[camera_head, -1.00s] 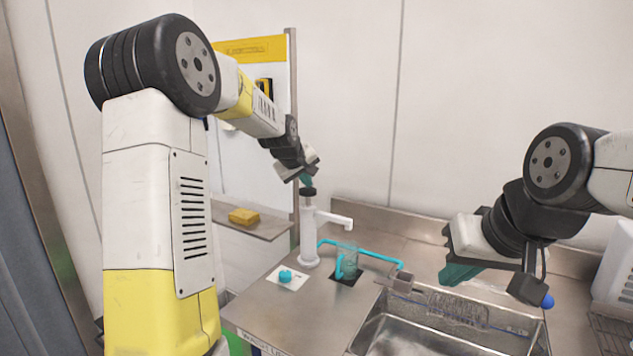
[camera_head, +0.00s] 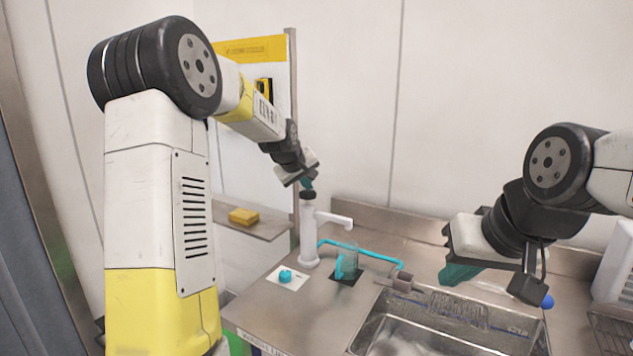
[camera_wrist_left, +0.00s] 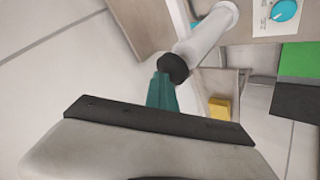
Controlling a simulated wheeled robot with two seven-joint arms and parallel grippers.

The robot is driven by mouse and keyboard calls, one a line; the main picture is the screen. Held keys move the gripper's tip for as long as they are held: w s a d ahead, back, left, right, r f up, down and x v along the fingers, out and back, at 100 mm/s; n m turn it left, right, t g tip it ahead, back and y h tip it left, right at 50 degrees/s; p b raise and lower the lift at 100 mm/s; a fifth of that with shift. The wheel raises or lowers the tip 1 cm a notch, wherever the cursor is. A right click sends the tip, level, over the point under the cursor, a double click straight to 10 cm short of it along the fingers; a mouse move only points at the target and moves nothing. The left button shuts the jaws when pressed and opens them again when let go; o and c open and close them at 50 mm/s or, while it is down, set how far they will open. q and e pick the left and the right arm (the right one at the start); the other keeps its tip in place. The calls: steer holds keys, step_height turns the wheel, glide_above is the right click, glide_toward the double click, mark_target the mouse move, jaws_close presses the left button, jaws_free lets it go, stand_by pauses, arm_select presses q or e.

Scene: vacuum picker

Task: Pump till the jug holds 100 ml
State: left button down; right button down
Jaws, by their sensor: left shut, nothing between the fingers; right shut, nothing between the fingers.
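The white hand pump (camera_head: 309,238) stands upright on the steel counter, with a black knob (camera_head: 308,195) on top and a spout pointing right. The clear jug (camera_head: 348,258) with a teal handle stands on a dark pad below the spout; its liquid level is too small to read. My left gripper (camera_head: 306,183) is shut with its teal fingertips at the black knob. In the left wrist view the fingertips (camera_wrist_left: 162,88) meet the knob (camera_wrist_left: 173,68), with the white pump body (camera_wrist_left: 208,33) beyond. My right gripper (camera_head: 460,273) is shut and empty above the sink's back edge.
A teal dial (camera_head: 285,276) on a white plate sits left of the jug. A teal hose (camera_head: 375,254) runs behind the jug to a grey block (camera_head: 402,281) beside the sink (camera_head: 430,330). A yellow sponge (camera_head: 243,216) lies on the left shelf.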

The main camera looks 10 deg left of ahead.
arm_select(q)
steer(key=shift+r, duration=2.5)
steer(key=shift+r, duration=2.5)
step_height(320, 180, up, 4)
steer(key=shift+f, duration=0.1)
steer(key=shift+f, duration=0.1)
steer(key=shift+f, duration=4.3)
